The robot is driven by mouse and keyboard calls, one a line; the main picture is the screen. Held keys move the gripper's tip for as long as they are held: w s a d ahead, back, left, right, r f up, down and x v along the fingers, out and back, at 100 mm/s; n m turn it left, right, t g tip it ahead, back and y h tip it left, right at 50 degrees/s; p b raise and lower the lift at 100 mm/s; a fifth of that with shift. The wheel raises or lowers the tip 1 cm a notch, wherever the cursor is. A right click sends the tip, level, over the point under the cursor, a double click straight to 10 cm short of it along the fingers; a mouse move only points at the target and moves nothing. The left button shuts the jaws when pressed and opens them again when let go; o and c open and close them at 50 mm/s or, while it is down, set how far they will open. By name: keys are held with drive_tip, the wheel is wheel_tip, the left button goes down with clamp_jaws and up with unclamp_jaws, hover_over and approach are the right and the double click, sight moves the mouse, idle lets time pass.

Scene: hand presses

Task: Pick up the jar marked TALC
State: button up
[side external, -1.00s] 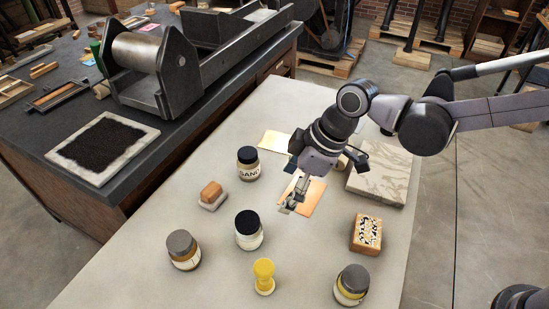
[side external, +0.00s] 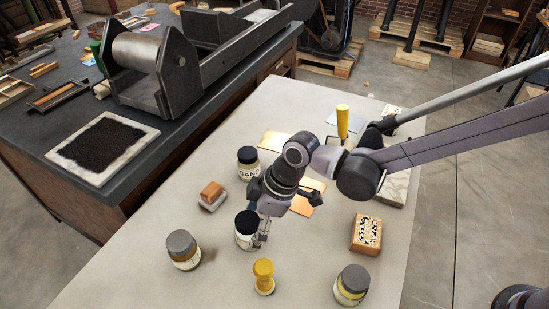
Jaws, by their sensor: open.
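Several jars stand on the pale table, and I cannot read TALC on any of them. A black-lidded jar (side external: 246,225) with a pale body stands at the middle; its label is not readable. My gripper (side external: 261,236) is open, pointing down close beside this jar's right side; I cannot tell whether it touches. Another black-lidded jar (side external: 248,163), marked SAND, stands behind it. A grey-lidded jar (side external: 183,251) stands at front left, and another grey-lidded jar (side external: 351,286) at front right; their labels are not readable either.
A yellow stamp-like piece (side external: 263,276) stands in front of my gripper. A brown block with a patterned top (side external: 366,234) lies to the right, a small brown-topped block (side external: 212,196) to the left. Copper-coloured sheets (side external: 308,190) and a yellow-handled tool (side external: 342,121) are behind.

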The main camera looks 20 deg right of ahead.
drive_tip(key=shift+x, duration=2.1)
drive_tip(key=c, duration=1.4)
